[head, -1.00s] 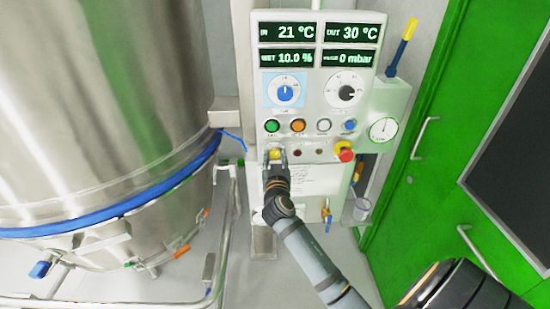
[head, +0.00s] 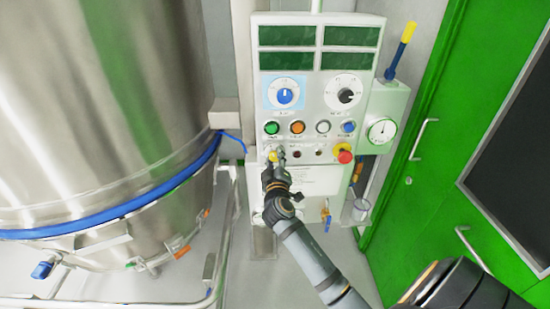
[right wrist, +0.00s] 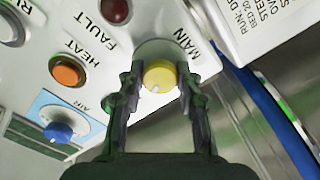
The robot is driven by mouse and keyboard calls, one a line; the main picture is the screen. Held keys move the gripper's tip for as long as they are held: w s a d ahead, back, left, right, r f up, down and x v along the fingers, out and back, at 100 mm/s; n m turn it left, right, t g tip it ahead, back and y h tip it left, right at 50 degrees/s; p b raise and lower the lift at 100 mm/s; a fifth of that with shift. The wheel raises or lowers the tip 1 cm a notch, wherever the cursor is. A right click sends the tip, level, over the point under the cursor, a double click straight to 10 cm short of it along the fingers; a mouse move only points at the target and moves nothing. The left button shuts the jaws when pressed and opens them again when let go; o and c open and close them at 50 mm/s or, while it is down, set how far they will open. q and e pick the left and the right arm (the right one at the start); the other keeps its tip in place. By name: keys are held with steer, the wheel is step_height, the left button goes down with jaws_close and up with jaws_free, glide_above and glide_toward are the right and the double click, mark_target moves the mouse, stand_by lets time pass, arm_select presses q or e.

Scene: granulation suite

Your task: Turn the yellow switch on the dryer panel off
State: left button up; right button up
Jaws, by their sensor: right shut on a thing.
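The yellow switch (head: 273,155) sits at the lower left of the dryer panel (head: 310,110). In the right wrist view the yellow switch (right wrist: 160,76) is a round knob beside the label MAIN, with a small pale mark near its lower edge. My right gripper (head: 275,158) is at the switch, with one finger on each side of the knob. It is shut on the knob; the fingers (right wrist: 160,88) flank it in the right wrist view. The panel's displays (head: 319,48) are dark. My left gripper is not in view.
A red emergency knob on a yellow base (head: 344,153) and several coloured buttons (head: 298,127) are close by. A large steel vessel (head: 100,100) with a blue band stands left. Green doors (head: 440,130) are at right. A gauge (head: 381,131) hangs beside the panel.

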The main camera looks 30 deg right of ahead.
steer(key=shift+n, duration=0.8)
steer(key=o, duration=1.2)
steer(key=shift+c, duration=0.2)
steer(key=v, duration=0.7)
steer(key=shift+s, duration=0.3)
steer(key=shift+a, duration=0.1)
